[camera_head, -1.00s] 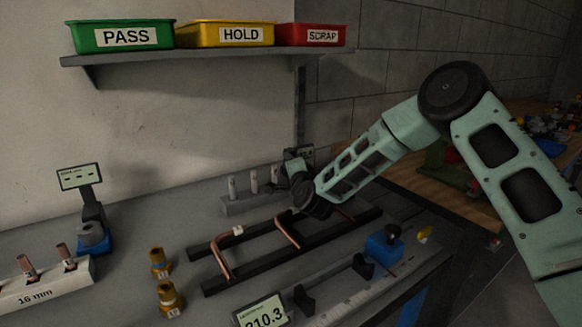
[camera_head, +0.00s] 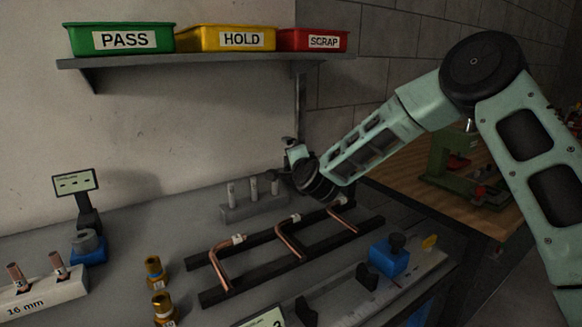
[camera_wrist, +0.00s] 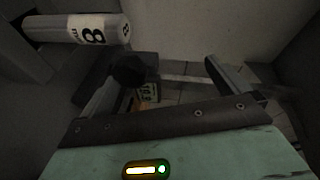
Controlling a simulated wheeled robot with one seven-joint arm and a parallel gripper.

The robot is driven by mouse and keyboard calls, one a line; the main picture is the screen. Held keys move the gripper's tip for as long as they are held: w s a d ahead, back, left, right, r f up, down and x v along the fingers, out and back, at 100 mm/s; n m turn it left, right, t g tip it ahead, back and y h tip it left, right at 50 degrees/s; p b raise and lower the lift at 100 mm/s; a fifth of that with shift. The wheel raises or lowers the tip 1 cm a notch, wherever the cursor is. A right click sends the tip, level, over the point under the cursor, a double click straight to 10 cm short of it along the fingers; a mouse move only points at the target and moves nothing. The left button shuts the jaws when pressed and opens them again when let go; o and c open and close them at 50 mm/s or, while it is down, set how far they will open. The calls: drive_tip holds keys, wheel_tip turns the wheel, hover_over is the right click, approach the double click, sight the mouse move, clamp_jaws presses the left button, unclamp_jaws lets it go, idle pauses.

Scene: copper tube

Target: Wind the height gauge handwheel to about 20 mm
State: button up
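My gripper (camera_head: 293,152) is at the back of the bench by the wall, beyond the rack of upright pins. In the wrist view, the gripper (camera_wrist: 168,68) has its two fingers spread wide with nothing clearly held between them. A dark round knob (camera_wrist: 128,70), possibly the handwheel, sits at the tip of the left finger. I cannot tell whether they touch. A small display (camera_wrist: 148,92) shows partly behind it, and its reading is not legible. In the head view my gripper and wrist hide most of the height gauge.
A pale cylinder labelled 8 (camera_wrist: 95,28) lies close by in the wrist view. The pin rack (camera_head: 255,207) stands just left of my wrist. Bent copper tubes (camera_head: 288,240) lie on dark rails in front. A shelf (camera_head: 200,58) with bins hangs above.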

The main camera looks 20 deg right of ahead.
drive_tip(key=shift+s+r, duration=0.2)
drive_tip(key=shift+r, duration=0.3)
drive_tip(key=shift+s+r, duration=0.2)
drive_tip(key=shift+r, duration=0.25)
drive_tip(key=shift+s, duration=0.3)
drive_tip(key=shift+c, duration=0.6)
drive_tip(key=shift+s+a, duration=0.1)
drive_tip(key=shift+s, duration=0.35)
drive_tip(key=c, duration=0.7)
drive_tip(key=shift+o, duration=0.2)
drive_tip(key=s+f+b, duration=0.1)
drive_tip(key=s+b, duration=0.2)
drive_tip(key=s, duration=1.5)
drive_tip(key=shift+s+d+f+b, duration=0.25)
drive_tip(key=shift+f+b, duration=0.15)
